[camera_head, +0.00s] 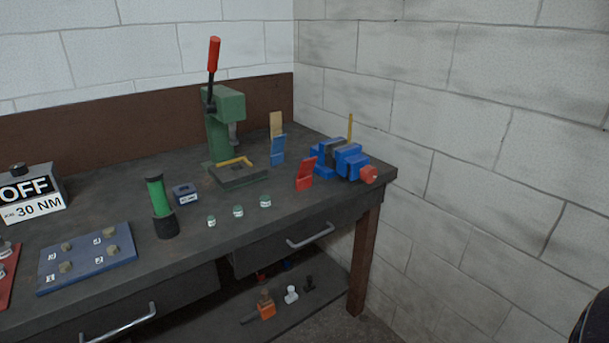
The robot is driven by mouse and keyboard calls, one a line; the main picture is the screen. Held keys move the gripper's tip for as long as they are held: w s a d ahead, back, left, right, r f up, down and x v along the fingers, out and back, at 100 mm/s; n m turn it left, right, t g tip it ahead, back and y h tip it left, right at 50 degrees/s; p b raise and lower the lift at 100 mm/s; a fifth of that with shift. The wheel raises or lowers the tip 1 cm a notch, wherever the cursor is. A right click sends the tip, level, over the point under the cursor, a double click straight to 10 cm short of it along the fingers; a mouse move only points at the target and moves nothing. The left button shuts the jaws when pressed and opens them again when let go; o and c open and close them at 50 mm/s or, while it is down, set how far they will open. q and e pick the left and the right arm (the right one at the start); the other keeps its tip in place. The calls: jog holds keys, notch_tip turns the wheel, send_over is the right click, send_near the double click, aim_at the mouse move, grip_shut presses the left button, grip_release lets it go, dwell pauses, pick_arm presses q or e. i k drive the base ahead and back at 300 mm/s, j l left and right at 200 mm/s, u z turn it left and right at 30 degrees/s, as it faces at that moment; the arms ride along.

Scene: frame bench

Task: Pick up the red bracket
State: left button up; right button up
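The red bracket (305,174) stands on the dark workbench near its right end. It sits just left of the blue vise (341,159) and a little in front of a blue bracket (277,150). A tan bracket (276,124) stands behind the blue one. No gripper is seen touching the red bracket, and neither of my grippers shows in the head view.
A green press (224,122) with a red-tipped lever stands at the back, with a yellow piece on its base. A green cylinder (158,195), a small blue block (186,193) and small green-topped pieces (238,211) stand left of the bracket. The right wall is close.

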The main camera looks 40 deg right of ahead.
aim_at(302, 184)
jog(key=z, duration=0.35)
jog(key=k+l+z, duration=0.1)
jog(key=z, duration=0.3)
jog(key=l+z, duration=0.15)
jog(key=z, duration=0.2)
